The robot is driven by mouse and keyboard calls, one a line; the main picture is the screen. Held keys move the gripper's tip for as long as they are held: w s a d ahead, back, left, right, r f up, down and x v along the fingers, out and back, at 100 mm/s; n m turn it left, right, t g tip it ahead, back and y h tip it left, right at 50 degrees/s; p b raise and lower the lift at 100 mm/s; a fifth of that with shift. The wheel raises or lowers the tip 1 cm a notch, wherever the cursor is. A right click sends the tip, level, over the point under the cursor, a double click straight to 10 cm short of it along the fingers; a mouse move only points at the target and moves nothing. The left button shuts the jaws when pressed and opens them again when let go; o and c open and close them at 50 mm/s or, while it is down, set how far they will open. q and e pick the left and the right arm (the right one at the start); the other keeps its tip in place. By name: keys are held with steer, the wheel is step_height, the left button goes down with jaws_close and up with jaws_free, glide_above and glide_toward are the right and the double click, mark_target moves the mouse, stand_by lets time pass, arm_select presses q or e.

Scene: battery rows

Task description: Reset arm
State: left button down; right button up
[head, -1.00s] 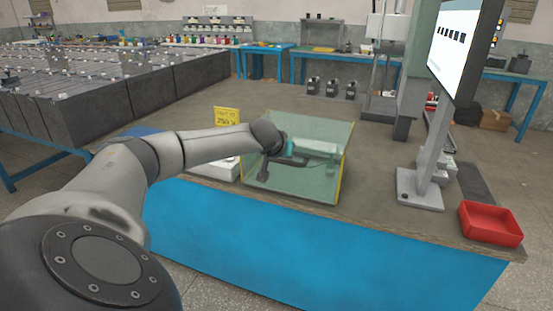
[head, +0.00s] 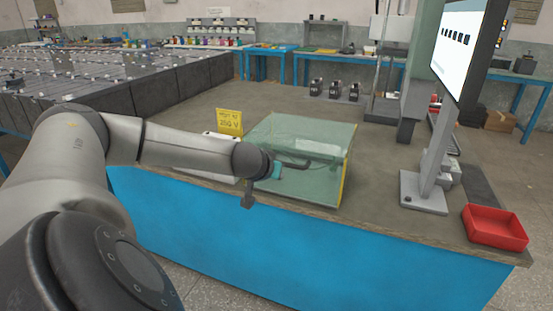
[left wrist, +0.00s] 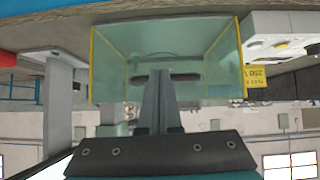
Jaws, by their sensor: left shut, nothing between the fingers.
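My left arm comes in from the left in the head view, and its left gripper (head: 298,164) is at the near left side of a clear greenish box with yellow edges (head: 325,185). In the left wrist view the gripper's fingers (left wrist: 160,76) are together and empty, pointing at the box (left wrist: 120,60). I cannot tell whether the fingertips touch the box. My right gripper is in neither view.
The box stands on a blue-sided bench (head: 390,200). A monitor stand (head: 428,195) and a red tray (head: 495,228) are at the right.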

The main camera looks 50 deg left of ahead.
arm_select(q)
steer(key=shift+s+d+f, duration=0.15)
steer(key=shift+f, duration=0.35)
